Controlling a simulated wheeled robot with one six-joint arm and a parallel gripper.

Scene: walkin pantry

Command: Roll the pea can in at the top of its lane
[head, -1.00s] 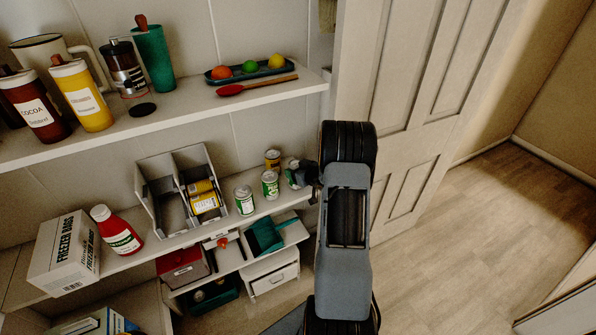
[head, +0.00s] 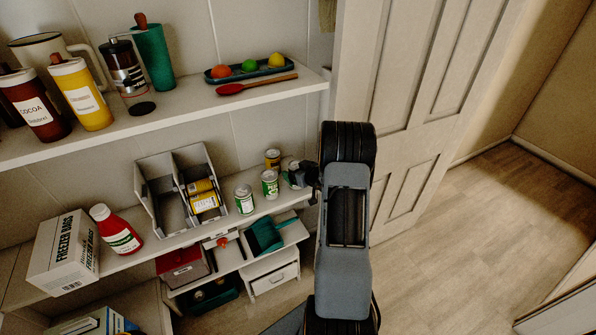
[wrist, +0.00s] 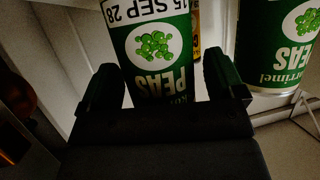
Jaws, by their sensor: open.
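A two-lane grey can rack (head: 150,202) stands on the middle shelf. Yellow-labelled cans (head: 203,195) lie on their sides in its right lane; I see no can in the left lane. Two green-and-white cans stand upright right of the rack, one nearer it (head: 245,200) and one further right (head: 270,184). My gripper (head: 293,178) is open at the shelf's right end, partly hiding another can. In the wrist view a green pea can (wrist: 155,55) sits between the open fingers (wrist: 166,84), its label upside down. A second pea can (wrist: 270,50) stands to the right there.
A yellow can (head: 273,159) stands behind the green ones. A red bottle (head: 117,232) and freezer bags box (head: 65,255) are left of the rack. The upper shelf (head: 180,112) overhangs. A door (head: 410,110) stands right of my arm.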

